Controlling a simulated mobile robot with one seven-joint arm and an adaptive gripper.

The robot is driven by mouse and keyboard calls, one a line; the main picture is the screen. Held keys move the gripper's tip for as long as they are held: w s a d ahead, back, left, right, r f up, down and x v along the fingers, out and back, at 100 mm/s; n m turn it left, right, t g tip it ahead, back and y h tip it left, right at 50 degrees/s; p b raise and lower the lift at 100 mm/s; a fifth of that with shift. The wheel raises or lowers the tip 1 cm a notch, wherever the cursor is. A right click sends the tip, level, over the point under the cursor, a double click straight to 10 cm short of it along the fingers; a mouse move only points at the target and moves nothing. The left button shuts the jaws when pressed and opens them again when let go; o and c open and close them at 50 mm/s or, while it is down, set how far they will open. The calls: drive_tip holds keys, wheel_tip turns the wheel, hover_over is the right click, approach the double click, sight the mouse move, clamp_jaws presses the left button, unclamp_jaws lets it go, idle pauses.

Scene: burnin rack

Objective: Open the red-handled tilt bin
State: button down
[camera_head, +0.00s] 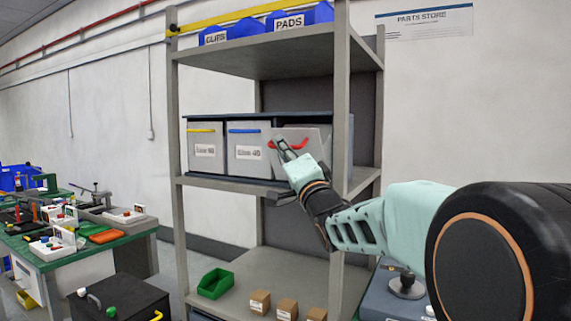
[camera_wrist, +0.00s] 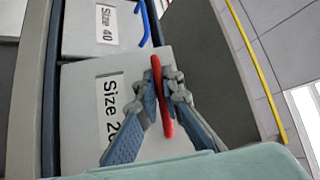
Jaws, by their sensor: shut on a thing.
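The red-handled tilt bin (camera_head: 315,136) is a grey bin at the right end of a row on the rack's middle shelf. Its front looks slightly forward of its neighbours, tipped out at the top. Its red handle (camera_head: 294,143) runs across the front. In the wrist view the red handle (camera_wrist: 167,122) lies between the fingers, and the bin front (camera_wrist: 85,125) carries a label reading "Size 2" and a partly hidden digit. My gripper (camera_head: 282,147) is shut on the red handle; it also shows in the wrist view (camera_wrist: 162,95).
A yellow-handled bin (camera_head: 204,165) and a blue-handled bin (camera_head: 248,168) stand left of it, closed. Rack posts (camera_head: 341,100) flank the shelf. Blue bins (camera_head: 300,16) sit on top; a green bin (camera_head: 215,283) and small boxes (camera_head: 260,301) are below. A cluttered workbench (camera_head: 90,250) stands left.

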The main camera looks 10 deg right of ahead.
drive_tip(key=f+n+y+b, duration=0.1)
drive_tip(key=n+b, duration=0.1)
drive_tip(key=b, duration=0.1)
drive_tip(key=s+a+f+n+y+b, duration=0.1)
drive_tip(key=y+b, duration=0.1)
drive_tip(key=s+f+n+y+b, duration=0.1)
drive_tip(key=f+n+b, duration=0.1)
drive_tip(key=b, duration=0.1)
drive_tip(key=shift+s+a+n+y+b, duration=0.15)
drive_tip(key=shift+a+n+y+b, duration=0.15)
drive_tip(key=c, duration=2.1)
unclamp_jaws()
drive_tip(key=shift+s, duration=0.1)
drive_tip(key=v, duration=1.1)
drive_tip(key=shift+s+f, duration=0.2)
drive_tip(key=shift+f, duration=0.2)
